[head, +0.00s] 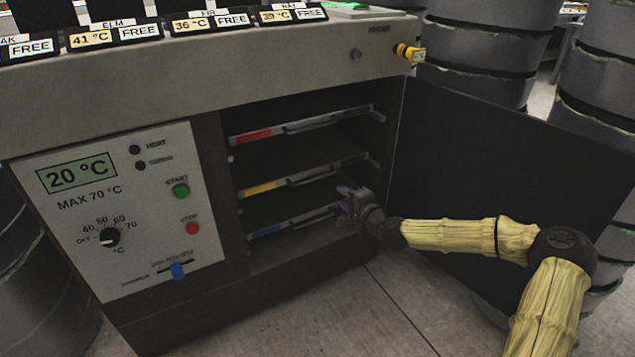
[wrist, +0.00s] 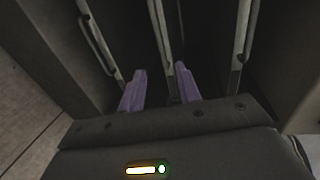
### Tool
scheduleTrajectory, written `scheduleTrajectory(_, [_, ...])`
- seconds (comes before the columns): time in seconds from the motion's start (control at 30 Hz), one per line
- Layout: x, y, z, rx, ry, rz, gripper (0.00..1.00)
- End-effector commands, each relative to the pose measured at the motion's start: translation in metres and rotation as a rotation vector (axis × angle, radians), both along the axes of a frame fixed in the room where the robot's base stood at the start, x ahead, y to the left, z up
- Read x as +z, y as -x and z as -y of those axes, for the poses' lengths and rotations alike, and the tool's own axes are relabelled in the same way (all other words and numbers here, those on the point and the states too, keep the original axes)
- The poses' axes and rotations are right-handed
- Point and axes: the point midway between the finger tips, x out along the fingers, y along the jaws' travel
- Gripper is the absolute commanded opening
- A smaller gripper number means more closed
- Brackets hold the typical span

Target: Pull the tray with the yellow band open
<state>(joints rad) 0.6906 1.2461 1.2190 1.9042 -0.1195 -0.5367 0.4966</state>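The tray with the yellow band (head: 275,186) is the middle one of three in the open oven, and it sits pushed in. Its bar handle (head: 310,177) runs along the front edge. My gripper (head: 346,192) is at the oven opening, near the right end of the trays, below the yellow tray's front edge. In the wrist view, the two purple fingers of my gripper (wrist: 160,72) are apart with nothing between their tips. The middle tray's edge (wrist: 159,30) runs down toward the gap between them; contact cannot be told.
A red-banded tray (head: 255,136) is above and a blue-banded tray (head: 268,230) below. The oven door (head: 480,175) stands open at right. Left is the control panel (head: 115,215) with knob and buttons. Grey stacked moulds (head: 490,50) stand behind the door. Floor (head: 380,310) in front is clear.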

Motion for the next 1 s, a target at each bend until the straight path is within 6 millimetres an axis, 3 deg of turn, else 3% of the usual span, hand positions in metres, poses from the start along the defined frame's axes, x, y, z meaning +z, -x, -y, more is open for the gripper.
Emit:
scheduleTrajectory(0.5, [-0.019, -0.063, -0.044, 0.001, 0.0, 0.0, 0.34])
scheduleTrajectory(1.0, [-0.031, -0.114, -0.078, 0.001, 0.0, -0.001, 0.34])
